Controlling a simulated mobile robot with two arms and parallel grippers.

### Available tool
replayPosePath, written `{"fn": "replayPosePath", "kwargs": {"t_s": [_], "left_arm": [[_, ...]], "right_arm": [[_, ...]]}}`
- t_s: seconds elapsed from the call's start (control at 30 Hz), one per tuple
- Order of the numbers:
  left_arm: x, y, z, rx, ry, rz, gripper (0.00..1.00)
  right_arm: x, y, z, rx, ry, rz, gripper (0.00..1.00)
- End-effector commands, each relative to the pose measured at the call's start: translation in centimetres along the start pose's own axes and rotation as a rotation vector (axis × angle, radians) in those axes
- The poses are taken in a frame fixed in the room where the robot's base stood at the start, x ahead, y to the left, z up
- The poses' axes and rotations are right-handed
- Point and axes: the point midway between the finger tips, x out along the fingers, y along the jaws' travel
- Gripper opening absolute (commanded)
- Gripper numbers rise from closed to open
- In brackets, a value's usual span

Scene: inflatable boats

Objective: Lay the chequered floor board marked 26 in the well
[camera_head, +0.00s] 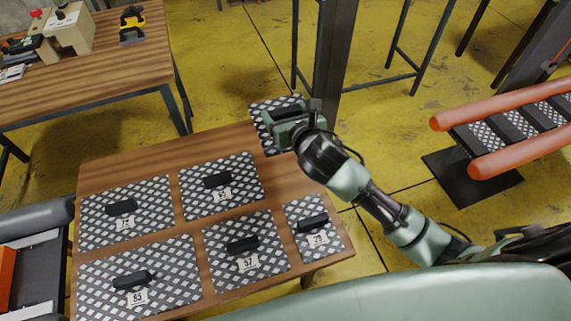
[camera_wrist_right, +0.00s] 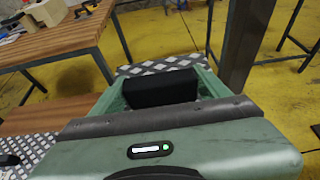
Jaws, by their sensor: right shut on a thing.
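My right gripper (camera_head: 287,114) is shut on the black handle (camera_wrist_right: 160,88) of a chequered floor board (camera_head: 259,117) at the far right corner of the wooden table. The gripper covers much of this board and no number on it is readable. It reaches past the table's back edge, and I cannot tell whether it is clear of the top. At the right is a boat section with two orange tubes (camera_head: 520,152). Chequered strips and dark bands (camera_head: 510,125) lie between the tubes. My left gripper is out of view.
Several other chequered boards with black handles lie on the wooden table (camera_head: 155,166), including ones marked 55 (camera_head: 170,283), 57 (camera_head: 268,262) and 29 (camera_head: 301,209). A dark post (camera_head: 333,50) stands just behind the right gripper. Another table (camera_head: 95,75) is at the back left.

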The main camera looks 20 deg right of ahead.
Motion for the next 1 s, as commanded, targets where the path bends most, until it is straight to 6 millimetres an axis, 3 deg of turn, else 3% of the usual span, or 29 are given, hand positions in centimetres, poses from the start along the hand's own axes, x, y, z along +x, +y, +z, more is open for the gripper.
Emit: {"fn": "replayPosePath", "kwargs": {"t_s": [0.33,0.47,1.0], "left_arm": [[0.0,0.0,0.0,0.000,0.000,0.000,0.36],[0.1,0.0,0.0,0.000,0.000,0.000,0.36],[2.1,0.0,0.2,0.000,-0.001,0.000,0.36]], "right_arm": [[0.8,-0.4,0.3,-0.004,-0.002,0.015,0.21],[1.1,-0.4,-0.6,-0.003,0.002,0.014,0.21],[6.1,-0.3,-12.8,-0.001,0.003,0.014,0.21]]}}
